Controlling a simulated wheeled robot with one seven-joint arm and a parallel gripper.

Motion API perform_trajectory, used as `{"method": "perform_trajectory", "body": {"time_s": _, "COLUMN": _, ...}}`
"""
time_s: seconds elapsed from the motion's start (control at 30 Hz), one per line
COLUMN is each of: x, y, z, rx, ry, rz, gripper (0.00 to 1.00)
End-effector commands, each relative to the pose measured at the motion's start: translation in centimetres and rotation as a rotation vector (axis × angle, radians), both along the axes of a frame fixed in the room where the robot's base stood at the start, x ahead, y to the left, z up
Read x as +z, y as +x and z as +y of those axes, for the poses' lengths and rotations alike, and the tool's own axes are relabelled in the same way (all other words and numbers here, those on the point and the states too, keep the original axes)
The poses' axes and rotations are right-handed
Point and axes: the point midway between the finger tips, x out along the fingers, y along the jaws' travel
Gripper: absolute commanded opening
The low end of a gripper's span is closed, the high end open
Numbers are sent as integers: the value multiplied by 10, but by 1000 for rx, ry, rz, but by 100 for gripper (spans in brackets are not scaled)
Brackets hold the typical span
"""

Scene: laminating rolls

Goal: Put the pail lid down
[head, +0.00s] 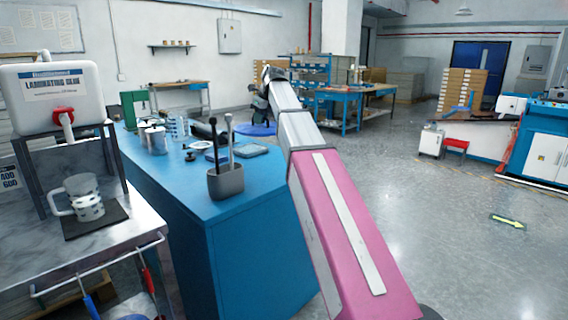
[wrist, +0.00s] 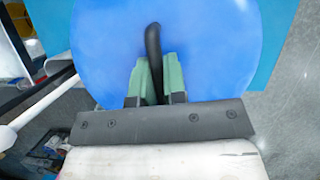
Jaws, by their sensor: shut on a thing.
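The pail lid is a round blue disc (wrist: 205,50) with a black arched handle (wrist: 153,62), filling the top of the wrist view. My gripper (wrist: 154,82) has its green fingers shut on that handle. In the head view the lid (head: 256,129) shows as a small blue disc beyond the blue counter, below my gripper (head: 264,100). My arm reaches out over the counter's right side. The lid looks held flat. Its underside and its height above anything are hidden.
The blue counter (head: 190,200) holds a grey cup with two brushes (head: 226,180), several white containers (head: 153,138) and dark tools. A glue jug (head: 50,95) stands on a rack over a metal table at left. Open grey floor (head: 450,230) lies right.

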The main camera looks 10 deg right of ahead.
Motion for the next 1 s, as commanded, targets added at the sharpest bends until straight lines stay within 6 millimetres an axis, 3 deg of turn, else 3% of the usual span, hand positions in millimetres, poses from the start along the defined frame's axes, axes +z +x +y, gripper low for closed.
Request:
{"method": "perform_trajectory", "body": {"time_s": 0.03, "x": -14, "y": 15, "z": 3, "rx": -28, "ry": -1, "rz": 2, "gripper": 0}}
{"method": "perform_trajectory", "body": {"time_s": 0.2, "x": -48, "y": 43, "z": 7, "rx": -104, "ry": -2, "rz": -5, "gripper": 0}}
{"method": "perform_trajectory", "body": {"time_s": 0.43, "x": -69, "y": 57, "z": 3, "rx": -141, "ry": -3, "rz": -9, "gripper": 0}}
{"method": "perform_trajectory", "body": {"time_s": 1.0, "x": -128, "y": 76, "z": -95, "rx": -140, "ry": -2, "rz": -9, "gripper": 0}}
